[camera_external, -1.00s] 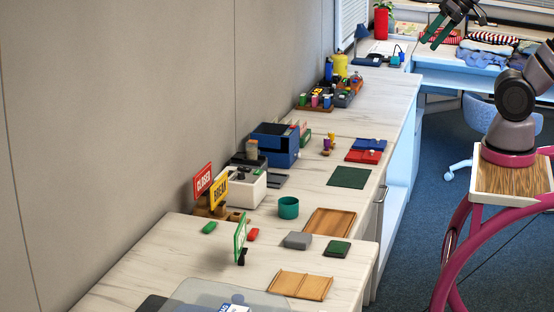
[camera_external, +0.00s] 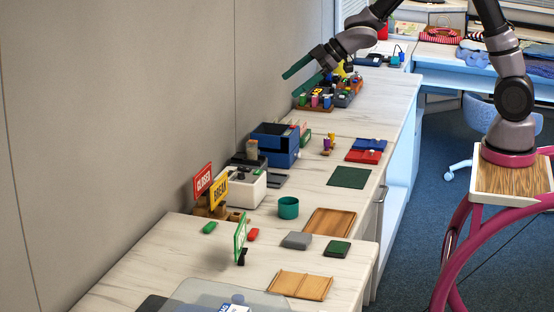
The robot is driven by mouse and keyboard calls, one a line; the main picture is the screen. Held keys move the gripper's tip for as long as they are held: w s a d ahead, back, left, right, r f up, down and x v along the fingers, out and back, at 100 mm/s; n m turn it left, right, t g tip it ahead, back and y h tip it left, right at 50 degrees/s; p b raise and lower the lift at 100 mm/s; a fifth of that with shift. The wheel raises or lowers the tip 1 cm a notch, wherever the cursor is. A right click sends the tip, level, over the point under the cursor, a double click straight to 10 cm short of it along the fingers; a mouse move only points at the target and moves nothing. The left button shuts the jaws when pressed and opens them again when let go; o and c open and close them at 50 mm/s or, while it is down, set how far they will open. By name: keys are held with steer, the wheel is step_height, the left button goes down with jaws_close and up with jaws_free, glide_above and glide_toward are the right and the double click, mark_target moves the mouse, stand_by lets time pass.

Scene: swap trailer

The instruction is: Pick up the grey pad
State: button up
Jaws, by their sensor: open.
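My gripper (camera_external: 289,86) has two green fingers spread apart and is open and empty. It is in the air over the far part of the counter, well beyond the grey pad and higher up in the picture. Nothing hides the grey pad.
A wooden tray (camera_external: 329,222) lies just behind the pads and a wooden board (camera_external: 299,286) in front. A teal cup (camera_external: 289,208) and a green standing sign (camera_external: 240,238) are to the left. A blue box (camera_external: 275,146) and a crowded rack (camera_external: 345,97) stand farther back.

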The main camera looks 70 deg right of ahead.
steer(key=a+f+n+g+y, duration=0.1)
steer(key=a+f+n+y, duration=0.1)
steer(key=a+f, duration=0.35)
steer(key=a+f+n+g+y, duration=0.2)
steer(key=a+f+n+y, duration=0.1)
steer(key=f, duration=0.5)
steer(key=n+g+y, duration=0.4)
steer(key=g+y, duration=0.1)
steer(key=g, duration=0.1)
glide_toward(299, 235)
steer(key=x, duration=0.9)
steer(key=c, duration=1.3)
steer(key=shift+o, duration=0.2)
